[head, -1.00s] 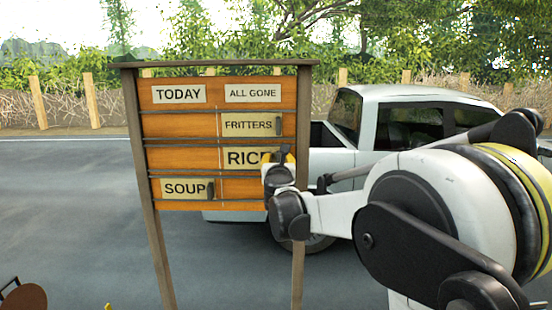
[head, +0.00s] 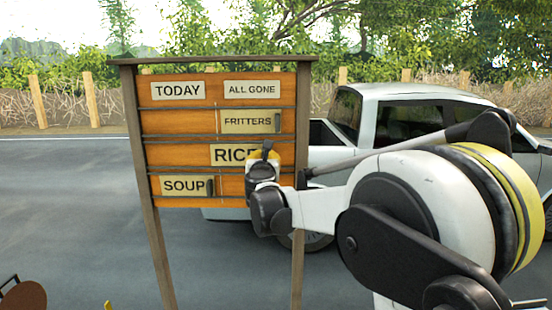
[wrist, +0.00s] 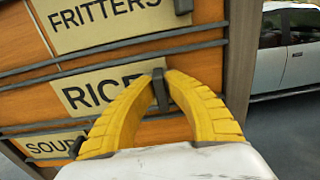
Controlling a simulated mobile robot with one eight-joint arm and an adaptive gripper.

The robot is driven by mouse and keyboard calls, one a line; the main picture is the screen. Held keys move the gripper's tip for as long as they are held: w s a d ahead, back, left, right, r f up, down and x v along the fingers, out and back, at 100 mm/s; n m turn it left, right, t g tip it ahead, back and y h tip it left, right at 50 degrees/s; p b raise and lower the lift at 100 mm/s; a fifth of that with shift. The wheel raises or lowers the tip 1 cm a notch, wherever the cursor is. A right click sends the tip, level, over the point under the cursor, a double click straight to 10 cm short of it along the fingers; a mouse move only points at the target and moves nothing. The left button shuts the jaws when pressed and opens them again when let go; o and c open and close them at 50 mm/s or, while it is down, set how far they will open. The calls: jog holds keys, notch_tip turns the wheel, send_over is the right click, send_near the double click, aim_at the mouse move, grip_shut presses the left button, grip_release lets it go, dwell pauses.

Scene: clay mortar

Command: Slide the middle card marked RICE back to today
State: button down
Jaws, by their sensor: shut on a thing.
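The RICE card (head: 231,155) is in the middle row of the wooden menu board. Its left end lies a little left of the board's centre line, and most of it is right of that line, on the ALL GONE side. In the wrist view, my gripper (wrist: 160,78) has its yellow fingers shut on the dark upright handle at the right end of the RICE card (wrist: 98,92). In the head view my gripper (head: 264,152) hides that handle and the card's right end. The TODAY label (head: 178,91) heads the left column, and the ALL GONE label (head: 251,90) heads the right.
The FRITTERS card (head: 248,122) is in the row above, on the right. The SOUP card (head: 183,186) is in the row below, on the left. Dark rails separate the rows. The middle row left of RICE is clear. A pale pickup (head: 408,128) stands behind.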

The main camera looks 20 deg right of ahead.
aim_at(207, 152)
jog(key=w+a, duration=0.2)
jog(key=a, duration=0.3)
jog(key=w+a+b, duration=0.1)
jog(key=w+a, duration=0.1)
jog(key=a, duration=0.4)
jog(key=w+a+b, duration=0.1)
jog(key=w+a, duration=0.2)
jog(key=a, duration=0.3)
jog(key=shift+w+a, duration=0.1)
jog(key=shift+r, duration=0.1)
jog(key=c, duration=1.5)
grip_release()
jog(key=shift+o, duration=0.2)
jog(key=shift+w+a, duration=0.1)
jog(key=shift+a, duration=0.1)
jog(key=shift+d, duration=0.1)
jog(key=v, duration=1.2)
